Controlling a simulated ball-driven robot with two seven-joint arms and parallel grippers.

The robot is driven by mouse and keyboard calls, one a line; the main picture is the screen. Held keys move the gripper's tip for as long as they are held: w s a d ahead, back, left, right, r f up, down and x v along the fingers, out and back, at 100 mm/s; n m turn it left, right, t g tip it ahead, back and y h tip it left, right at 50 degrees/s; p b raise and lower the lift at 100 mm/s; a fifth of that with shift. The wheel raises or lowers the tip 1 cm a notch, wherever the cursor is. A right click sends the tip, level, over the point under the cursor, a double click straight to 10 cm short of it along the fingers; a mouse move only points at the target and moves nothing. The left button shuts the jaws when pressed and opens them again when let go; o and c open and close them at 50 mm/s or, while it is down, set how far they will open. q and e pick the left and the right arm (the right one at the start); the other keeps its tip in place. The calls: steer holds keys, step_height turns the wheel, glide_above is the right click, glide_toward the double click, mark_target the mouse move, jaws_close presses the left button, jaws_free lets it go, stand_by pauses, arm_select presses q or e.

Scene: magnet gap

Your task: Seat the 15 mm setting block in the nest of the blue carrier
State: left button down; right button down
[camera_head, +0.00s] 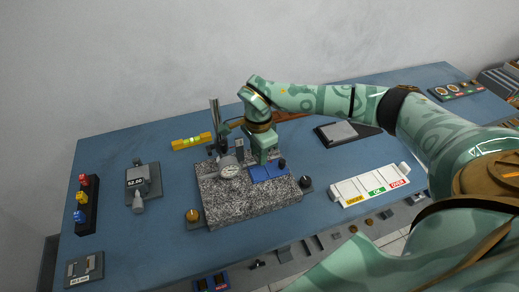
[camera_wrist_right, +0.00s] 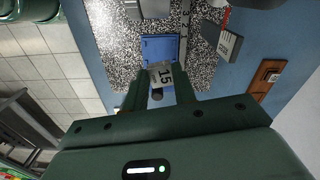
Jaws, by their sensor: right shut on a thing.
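The setting block (camera_wrist_right: 161,76), a small grey piece marked 15, is between the fingertips of my right gripper (camera_wrist_right: 159,88) in the right wrist view. The gripper is shut on it. The blue carrier (camera_wrist_right: 160,47) lies just beyond the block there. In the head view the carrier (camera_head: 269,174) sits on the speckled granite plate (camera_head: 245,207), and my right gripper (camera_head: 264,161) points down at its back edge. The block is hidden there by the gripper. I cannot tell whether the block touches the carrier, and its nest is not clear. My left gripper is out of view.
A dial gauge (camera_head: 229,171) on a post stands close left of the carrier.

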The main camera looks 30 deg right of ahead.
mark_target(258, 173)
steer(key=m, duration=0.2)
steer(key=shift+a+f+m, duration=0.1)
steer(key=shift+a+m, duration=0.1)
steer(key=shift+m, duration=0.1)
step_height(258, 173, down, 3)
steer(key=shift+r+b, duration=0.1)
steer(key=shift+b, duration=0.5)
steer(key=shift+f+b, duration=0.6)
steer(key=shift+f, duration=0.6)
steer(key=shift+f, duration=0.15)
steer(key=c, duration=1.1)
jaws_free()
steer(key=c, duration=0.5)
